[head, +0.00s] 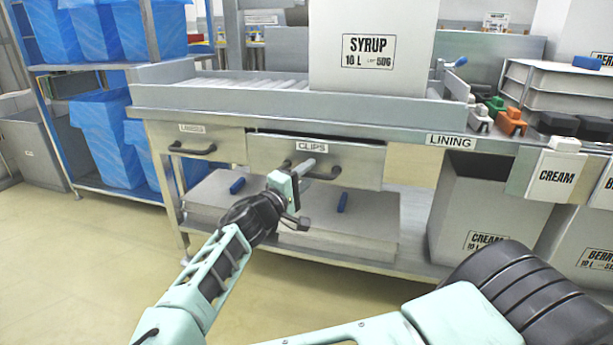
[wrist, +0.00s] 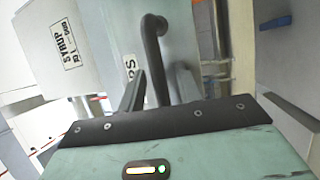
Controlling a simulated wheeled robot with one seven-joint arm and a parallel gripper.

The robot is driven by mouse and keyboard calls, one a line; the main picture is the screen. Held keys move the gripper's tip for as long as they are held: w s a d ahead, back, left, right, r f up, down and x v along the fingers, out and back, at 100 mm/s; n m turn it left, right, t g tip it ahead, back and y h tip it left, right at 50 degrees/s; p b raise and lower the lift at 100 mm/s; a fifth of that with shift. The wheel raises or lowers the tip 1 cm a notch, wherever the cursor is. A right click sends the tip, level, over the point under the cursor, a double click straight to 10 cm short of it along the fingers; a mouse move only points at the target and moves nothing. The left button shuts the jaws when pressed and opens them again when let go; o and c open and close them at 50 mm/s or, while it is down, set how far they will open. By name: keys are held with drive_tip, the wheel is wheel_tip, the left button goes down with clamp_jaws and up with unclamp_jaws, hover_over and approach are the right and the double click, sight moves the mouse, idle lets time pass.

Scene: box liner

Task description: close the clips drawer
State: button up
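The clips drawer (head: 355,162) is a grey drawer under the bench with a "CLIPS" label. It stands out a little from the bench, with a dark gap along its top edge. Its dark bar handle (head: 325,175) is partly hidden by my gripper (head: 298,168), which is at the left part of the handle. In the wrist view, the handle (wrist: 153,45) runs down between the two fingers of my gripper (wrist: 160,82). The fingers are apart, with space seen beside the bar. Whether a finger touches the handle or drawer front cannot be told.
A labeled drawer (head: 200,143) to the left looks shut. A syrup box (head: 372,70) stands on the bench above. A lower shelf holds a flat grey box (head: 340,232) and blue-handled items. Bins with blue liners (head: 110,140) stand left; a cream bin (head: 480,205) stands right.

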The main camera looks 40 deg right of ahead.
clamp_jaws()
drive_tip(key=shift+w+d+p, duration=0.4)
drive_tip(key=shift+w+d, duration=0.35)
drive_tip(key=shift+d, duration=0.15)
drive_tip(key=shift+w+d+p, duration=0.35)
drive_tip(key=shift+w+d, duration=0.35)
drive_tip(key=shift+d, duration=0.2)
drive_tip(key=shift+o, duration=0.9)
unclamp_jaws()
drive_tip(key=shift+d, duration=0.1)
drive_tip(key=p+v, duration=0.4)
drive_tip(key=v, duration=1.3)
drive_tip(key=shift+a, duration=0.25)
